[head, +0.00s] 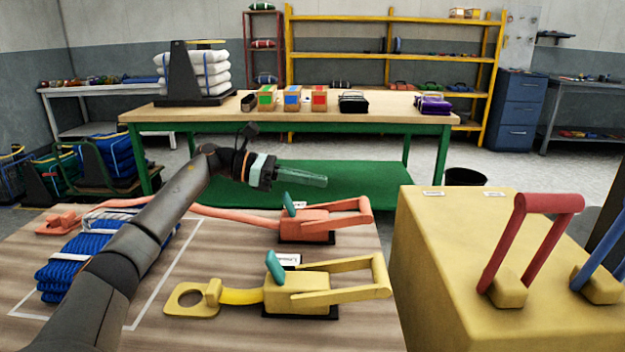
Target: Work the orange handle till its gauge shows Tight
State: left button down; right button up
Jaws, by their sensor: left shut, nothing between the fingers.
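The orange ratchet (303,223) sits on a dark base on the wooden table. An orange strap (235,214) runs left from the ratchet towards an orange end fitting (58,222), passing behind my arm. My left gripper (318,180) is shut and empty, with pale green fingers, above and behind the ratchet, apart from the handle. My right gripper is out of view.
A yellow ratchet (300,293) with its own teal pointer and handle stands in front. A blue net bundle (66,270) lies left, partly behind my arm. A yellow box (455,255) with red (535,240) and blue levers stands right. A green-framed workbench (300,115) is behind.

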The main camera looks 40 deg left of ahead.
pick_arm(q)
jog(key=shift+a, duration=0.1)
jog(key=p+v, duration=0.1)
jog(key=v, duration=1.1)
jog(key=shift+a, duration=0.15)
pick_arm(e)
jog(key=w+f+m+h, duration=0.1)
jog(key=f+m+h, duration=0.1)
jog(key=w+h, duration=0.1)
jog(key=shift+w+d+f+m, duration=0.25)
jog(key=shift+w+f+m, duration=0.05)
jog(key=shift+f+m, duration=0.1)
pick_arm(q)
jog(key=shift+s+r, duration=0.1)
jog(key=shift+s, duration=0.05)
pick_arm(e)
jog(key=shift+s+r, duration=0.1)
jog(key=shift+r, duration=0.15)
